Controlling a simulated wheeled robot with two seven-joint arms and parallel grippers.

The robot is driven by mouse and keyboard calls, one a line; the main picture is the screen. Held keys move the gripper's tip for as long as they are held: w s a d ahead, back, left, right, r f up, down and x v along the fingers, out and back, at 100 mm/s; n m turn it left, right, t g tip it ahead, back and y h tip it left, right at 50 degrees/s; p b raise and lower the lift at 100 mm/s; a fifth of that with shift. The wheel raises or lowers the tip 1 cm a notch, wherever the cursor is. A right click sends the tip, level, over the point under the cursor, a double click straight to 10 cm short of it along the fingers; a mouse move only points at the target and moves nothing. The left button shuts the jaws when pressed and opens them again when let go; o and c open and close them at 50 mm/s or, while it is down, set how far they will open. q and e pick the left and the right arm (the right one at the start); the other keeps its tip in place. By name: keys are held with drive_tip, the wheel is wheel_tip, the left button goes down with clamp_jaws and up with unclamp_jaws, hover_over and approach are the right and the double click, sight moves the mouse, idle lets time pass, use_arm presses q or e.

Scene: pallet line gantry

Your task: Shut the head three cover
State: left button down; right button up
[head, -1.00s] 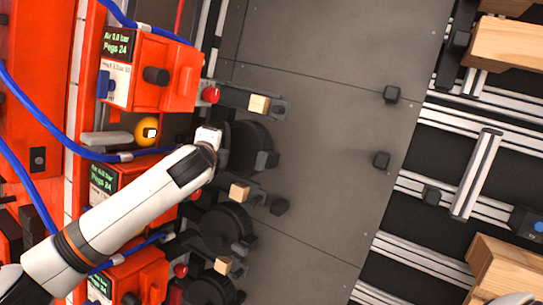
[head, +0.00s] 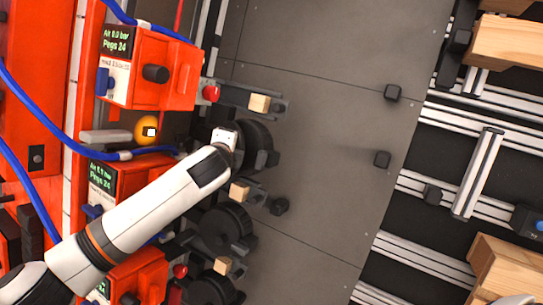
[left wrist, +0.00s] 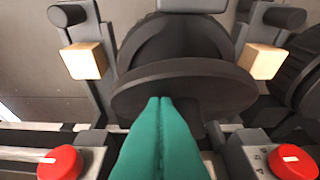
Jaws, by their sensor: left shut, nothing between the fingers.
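My left gripper (left wrist: 160,102) has green fingers pressed together with nothing between them. In the left wrist view its tips are at the lower edge of a tilted dark disc (left wrist: 185,84), which looks like a cover; I cannot tell whether they touch. A larger round dark drum (left wrist: 175,42) stands behind it. In the head view the end of my left arm hides the fingertips and part of this dark round unit (head: 258,147). No number reads on it, so I cannot confirm that it is head three.
Red knobs (left wrist: 60,162) and wooden blocks (left wrist: 86,60) flank the disc. Red control boxes (head: 150,70) and blue hoses line the left. Another dark drum (head: 226,226) sits below. The grey plate (head: 320,130) is mostly clear, with small black posts.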

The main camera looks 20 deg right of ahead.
use_arm(q)
drive_tip(key=shift+d+f, duration=0.15)
drive_tip(key=shift+d, duration=0.2)
drive_tip(key=shift+w+d+f+b, duration=0.1)
drive_tip(key=shift+d+f+b, duration=0.2)
drive_tip(key=shift+d, duration=0.3)
drive_tip(key=shift+d+f+b, duration=0.25)
drive_tip(key=shift+d+b, duration=0.05)
drive_tip(key=shift+d, duration=0.35)
drive_tip(key=shift+w+d+f+b, duration=0.1)
drive_tip(key=shift+d+f+b, duration=0.2)
drive_tip(key=shift+d, duration=0.3)
